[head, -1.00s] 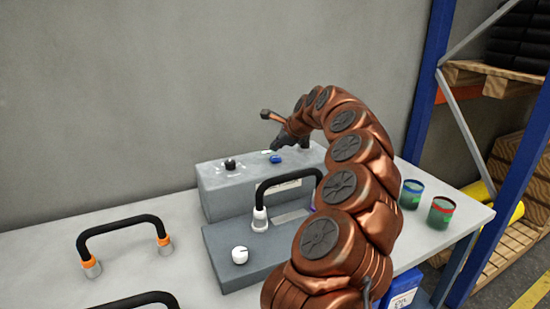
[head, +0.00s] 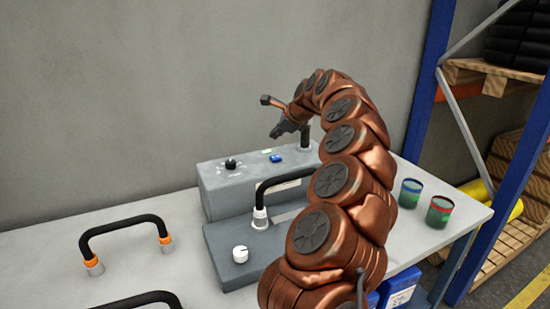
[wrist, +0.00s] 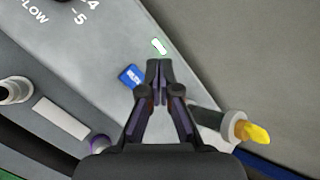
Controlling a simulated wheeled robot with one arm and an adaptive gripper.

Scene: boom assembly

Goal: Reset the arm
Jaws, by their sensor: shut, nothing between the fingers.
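My gripper (head: 280,130) is shut and empty in the head view, held in the air above the grey control box. In the wrist view my gripper (wrist: 160,66) has its fingertips together over the box top. The grey box (head: 215,185) carries a black dial (head: 231,164) and a blue button (head: 276,158). The blue button (wrist: 131,76) sits left of the fingertips in the wrist view, next to a small green-rimmed white light (wrist: 159,46). My copper arm arches over the right side of the box and hides part of it.
A black handle (head: 262,190) and a white knob (head: 240,254) are on the lower grey step. Another black handle (head: 120,225) stands on the table (head: 150,265) at left. Two cans (head: 410,194) (head: 439,211) stand at right. A blue-posted shelf (head: 430,90) is beyond.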

